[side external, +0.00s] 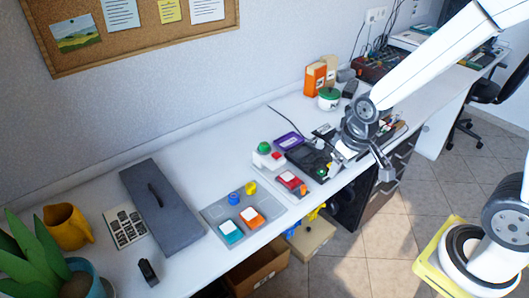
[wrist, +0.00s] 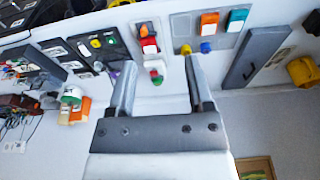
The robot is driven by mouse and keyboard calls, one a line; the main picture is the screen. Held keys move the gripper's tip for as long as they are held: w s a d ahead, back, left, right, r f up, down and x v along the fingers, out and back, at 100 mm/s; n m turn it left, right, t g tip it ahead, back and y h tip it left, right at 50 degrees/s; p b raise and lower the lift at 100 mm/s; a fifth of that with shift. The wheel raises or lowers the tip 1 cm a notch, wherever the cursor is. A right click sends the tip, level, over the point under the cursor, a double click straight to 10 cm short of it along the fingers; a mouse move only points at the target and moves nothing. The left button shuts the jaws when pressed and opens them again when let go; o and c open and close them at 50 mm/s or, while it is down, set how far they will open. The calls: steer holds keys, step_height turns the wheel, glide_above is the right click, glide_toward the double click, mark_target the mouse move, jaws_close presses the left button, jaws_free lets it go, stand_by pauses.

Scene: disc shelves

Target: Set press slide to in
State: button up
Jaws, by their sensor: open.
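I cannot tell for certain which part is the press slide, or its setting. A narrow grey panel on the table carries a red block with a white part (side external: 291,180), and an orange knob sits beside it; the block also shows in the wrist view (wrist: 148,45). A white box with a green dome and a red button (side external: 267,155) stands behind it. My gripper (wrist: 161,62) is open and empty, its two grey fingers apart over the table. No contact is visible.
A grey tray with teal and orange switches (side external: 243,220) lies left of the panel. A dark grey slab with a handle (side external: 161,205) lies farther left. Black devices (side external: 308,158) sit close to my gripper. A green-lidded pot (side external: 328,98) and orange boxes (side external: 315,78) stand behind.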

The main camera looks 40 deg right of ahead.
steer(key=w+d+f+m+g, duration=0.1)
steer(key=w+d+f+m, duration=0.15)
steer(key=w+f, duration=0.5)
steer(key=g, duration=0.1)
glide_above(304, 186)
steer(key=shift+m, duration=0.35)
step_height(304, 186, down, 8)
steer(key=shift+s+a+f, duration=0.1)
steer(key=shift+f, duration=0.15)
steer(key=shift+f, duration=3.75)
jaws_close()
